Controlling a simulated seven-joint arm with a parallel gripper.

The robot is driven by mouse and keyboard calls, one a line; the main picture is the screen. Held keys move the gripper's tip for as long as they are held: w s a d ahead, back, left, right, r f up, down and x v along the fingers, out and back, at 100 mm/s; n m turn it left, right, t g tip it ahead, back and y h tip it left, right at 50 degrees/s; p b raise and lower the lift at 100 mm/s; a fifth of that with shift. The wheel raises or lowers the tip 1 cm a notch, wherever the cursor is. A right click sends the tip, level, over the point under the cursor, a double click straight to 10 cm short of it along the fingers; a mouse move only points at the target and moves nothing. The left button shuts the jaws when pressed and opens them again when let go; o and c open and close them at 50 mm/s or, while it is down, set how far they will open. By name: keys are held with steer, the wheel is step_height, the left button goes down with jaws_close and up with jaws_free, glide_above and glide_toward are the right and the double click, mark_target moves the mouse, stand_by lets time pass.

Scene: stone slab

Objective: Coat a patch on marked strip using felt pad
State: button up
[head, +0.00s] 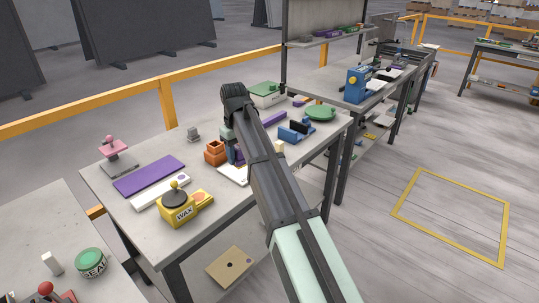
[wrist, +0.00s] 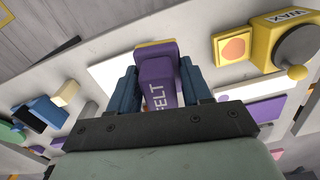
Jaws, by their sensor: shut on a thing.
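My gripper (wrist: 158,78) is shut on a purple felt pad (wrist: 157,68) lettered "FELT", with a yellowish edge at its far end. In the head view my gripper (head: 232,153) is over the middle of the bench, largely hidden by my arm. A white strip (head: 232,175) lies below it and also shows behind the pad in the wrist view (wrist: 108,75). I cannot tell whether the pad touches it. Another white strip (head: 160,193) with a small dark mark lies to the left. I cannot tell which is the marked strip. A yellow wax box (head: 184,212) stands in front.
A purple strip (head: 149,175) and a pink-topped stand (head: 115,154) are at the left. A blue holder (head: 294,132) and green dish (head: 320,113) are to the right.

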steer(key=s+a+f+n, duration=0.1)
steer(key=s+a+n, duration=0.15)
steer(key=a, duration=1.45)
steer(key=s+a+f+n, duration=0.2)
steer(key=a+n, duration=0.1)
steer(key=a, duration=1.4)
steer(key=shift+a+f, duration=0.1)
steer(key=shift+f, duration=2.9)
steer(key=shift+w+d+f, duration=0.4)
steer(key=shift+w+f, duration=0.05)
steer(key=shift+f, duration=0.25)
steer(key=shift+w+d+f, duration=0.15)
steer(key=shift+w+d, duration=4.65)
steer(key=shift+s+a, duration=5.15)
steer(key=shift+s, duration=0.05)
steer(key=shift+a+r, duration=0.1)
steer(key=shift+r, duration=0.1)
step_height(320, 180, up, 8)
steer(key=shift+f, duration=0.15)
